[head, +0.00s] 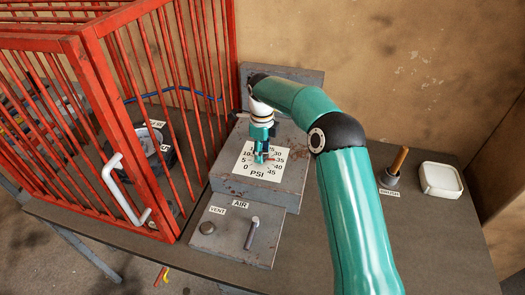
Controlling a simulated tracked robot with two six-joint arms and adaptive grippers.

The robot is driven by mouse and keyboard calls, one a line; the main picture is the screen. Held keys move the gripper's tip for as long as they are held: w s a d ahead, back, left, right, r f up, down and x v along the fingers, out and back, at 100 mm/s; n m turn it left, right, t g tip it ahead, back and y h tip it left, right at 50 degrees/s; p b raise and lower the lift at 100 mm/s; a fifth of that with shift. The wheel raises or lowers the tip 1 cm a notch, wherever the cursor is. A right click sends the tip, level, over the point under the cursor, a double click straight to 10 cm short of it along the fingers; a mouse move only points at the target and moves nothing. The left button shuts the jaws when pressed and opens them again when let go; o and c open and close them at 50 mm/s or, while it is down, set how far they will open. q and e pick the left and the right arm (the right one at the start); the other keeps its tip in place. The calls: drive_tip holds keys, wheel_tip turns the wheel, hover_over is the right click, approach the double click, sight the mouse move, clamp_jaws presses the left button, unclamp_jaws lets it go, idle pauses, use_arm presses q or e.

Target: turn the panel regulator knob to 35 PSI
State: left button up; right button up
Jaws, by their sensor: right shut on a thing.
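The PSI dial plate (246,172) is a white label with numbers in an arc, on the sloped top of a grey panel box (226,181) in the middle of the bench. My right gripper (261,157) points down over the middle of the dial and is shut on the regulator knob. The knob is mostly hidden by the fingers, and I cannot read where its pointer stands. The mark 35 shows to the right of the gripper, and the marks at the top of the dial are partly covered. My left gripper is not in view.
A red barred cage (84,61) with a white handle (122,190) stands close on the left. A lower box with an AIR lever (252,232) and a VENT knob (207,228) sits in front. A white dish (441,180) and a brush in a cup (391,177) are at right.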

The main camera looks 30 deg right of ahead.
drive_tip(key=shift+w+r, duration=0.2)
drive_tip(key=o, duration=1)
drive_tip(key=shift+o, duration=0.7)
drive_tip(key=shift+s+f, duration=0.1)
drive_tip(key=shift+f, duration=0.05)
wheel_tip(320, 180, up, 12)
